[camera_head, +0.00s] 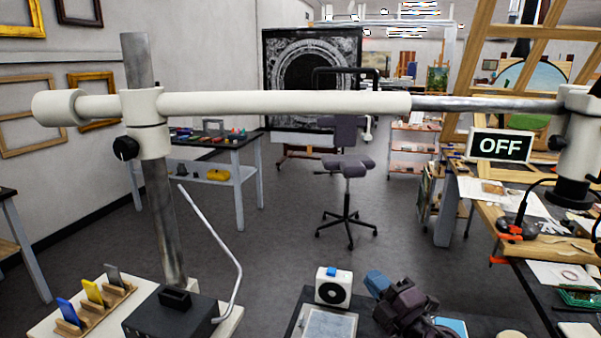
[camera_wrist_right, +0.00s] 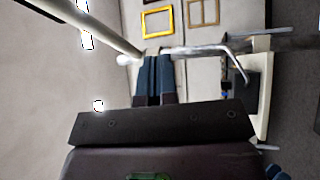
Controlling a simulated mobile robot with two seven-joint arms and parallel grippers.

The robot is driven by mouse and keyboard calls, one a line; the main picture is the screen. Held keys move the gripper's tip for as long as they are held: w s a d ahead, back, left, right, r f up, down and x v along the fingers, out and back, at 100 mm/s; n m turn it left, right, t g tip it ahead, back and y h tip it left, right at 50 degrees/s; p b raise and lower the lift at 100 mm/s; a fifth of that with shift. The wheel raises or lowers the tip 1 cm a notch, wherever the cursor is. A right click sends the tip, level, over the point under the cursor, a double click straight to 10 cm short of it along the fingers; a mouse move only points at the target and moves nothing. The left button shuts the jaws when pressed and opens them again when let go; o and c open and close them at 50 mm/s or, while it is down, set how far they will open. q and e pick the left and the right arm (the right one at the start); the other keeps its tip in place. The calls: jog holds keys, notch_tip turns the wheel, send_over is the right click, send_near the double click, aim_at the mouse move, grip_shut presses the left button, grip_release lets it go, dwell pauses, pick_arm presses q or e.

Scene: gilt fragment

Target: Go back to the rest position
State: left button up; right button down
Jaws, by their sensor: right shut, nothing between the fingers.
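My right gripper (camera_head: 375,279) is at the bottom of the head view, right of centre, with its blue fingertips up and to the left. In the right wrist view its blue fingers (camera_wrist_right: 153,80) are together, with nothing between them. The fingers are in free space, apart from the stand. My left gripper does not show in the head view.
A white boom (camera_head: 270,103) crosses the head view on a metal post (camera_head: 166,230). Below are a black box (camera_head: 170,318), a bent light rod (camera_head: 215,232) and a white speaker-like box (camera_head: 333,286). A cluttered bench (camera_head: 550,246) stands right. The middle floor is open around a chair (camera_head: 347,170).

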jog(key=s+d+f+m+g+h, duration=0.4)
jog(key=s+d+f+m+h, duration=0.6)
jog(key=s+d+m+h, duration=0.6)
jog(key=s+a+f+m+g+y, duration=0.25)
jog(key=s+g, duration=0.25)
jog(key=s, duration=0.4)
jog(key=s+a+f+m+g+y, duration=0.15)
jog(key=s+f+m+g, duration=0.3)
jog(key=s, duration=0.55)
jog(key=w+f+n+t+y, duration=0.1)
jog(key=w+f+t, duration=0.6)
jog(key=w+f, duration=0.1)
jog(key=shift+d+f+t, duration=0.3)
jog(key=shift+f+t, duration=0.05)
jog(key=shift+f, duration=0.45)
